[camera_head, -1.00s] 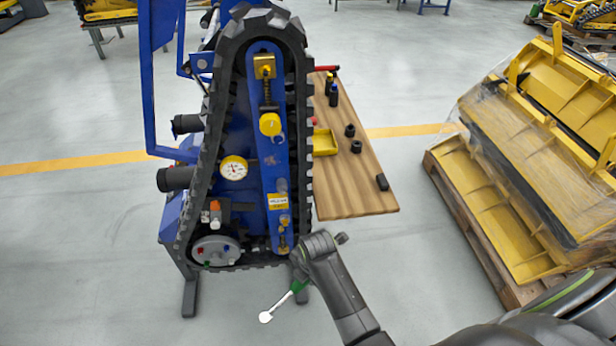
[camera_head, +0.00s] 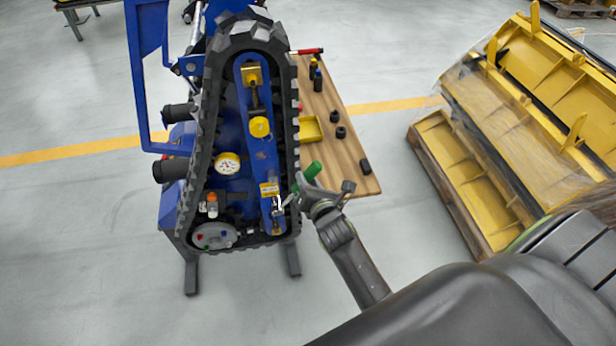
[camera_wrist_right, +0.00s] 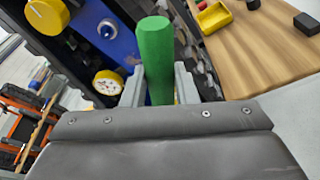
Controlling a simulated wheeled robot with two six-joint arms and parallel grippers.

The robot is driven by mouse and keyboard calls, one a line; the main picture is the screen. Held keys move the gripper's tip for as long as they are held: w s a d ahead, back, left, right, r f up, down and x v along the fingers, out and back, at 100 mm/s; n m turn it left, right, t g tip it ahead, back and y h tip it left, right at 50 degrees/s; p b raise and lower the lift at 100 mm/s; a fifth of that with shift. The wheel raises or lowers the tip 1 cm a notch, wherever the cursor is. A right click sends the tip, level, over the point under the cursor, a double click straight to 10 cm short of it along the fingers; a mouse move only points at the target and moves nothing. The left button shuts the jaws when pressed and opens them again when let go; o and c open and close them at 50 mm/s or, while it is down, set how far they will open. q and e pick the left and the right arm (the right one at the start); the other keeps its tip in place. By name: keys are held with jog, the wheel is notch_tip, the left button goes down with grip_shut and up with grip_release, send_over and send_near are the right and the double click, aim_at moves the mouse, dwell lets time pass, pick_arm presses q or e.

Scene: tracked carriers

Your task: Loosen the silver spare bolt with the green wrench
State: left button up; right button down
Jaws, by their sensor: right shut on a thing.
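My right gripper (camera_head: 302,188) is shut on the green wrench (camera_head: 313,170), at the right edge of the black track. The green handle sticks up past the fingers. It also shows upright between the grey fingers in the right wrist view (camera_wrist_right: 155,60). The wrench's silver end lies left of the fingers, over the lower part of the blue arm (camera_head: 264,160). A small silver part (camera_head: 277,206) shows there; I cannot tell whether it is the spare bolt or the wrench's end, nor whether they touch. My left gripper is not in view.
A wooden bench (camera_head: 345,165) with a yellow tray (camera_head: 311,130) and several small dark parts stands behind the right gripper. A dial gauge (camera_head: 228,164) and a round grey disc (camera_head: 214,236) sit inside the track. A pallet of yellow parts (camera_head: 450,185) is at right.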

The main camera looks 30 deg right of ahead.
jog(key=shift+w, duration=0.1)
dwell(0.3)
jog(key=w+d+f+m+t+y+b, duration=0.1)
jog(key=d+f+m+b, duration=0.3)
jog(key=b, duration=0.6)
jog(key=d+f+m+t+b, duration=0.1)
jog(key=d+f+m+b, duration=0.3)
jog(key=f+b, duration=0.5)
jog(key=shift+w+m+t+y+b, duration=0.3)
jog(key=shift+w+m+y+b, duration=0.1)
jog(key=shift+m+b, duration=0.5)
jog(key=shift+w+d, duration=0.1)
jog(key=shift+w, duration=0.2)
jog(key=shift+p, duration=0.45)
jog(key=shift+w+d, duration=0.1)
jog(key=shift+w, duration=0.2)
dwell(0.6)
dwell(0.5)
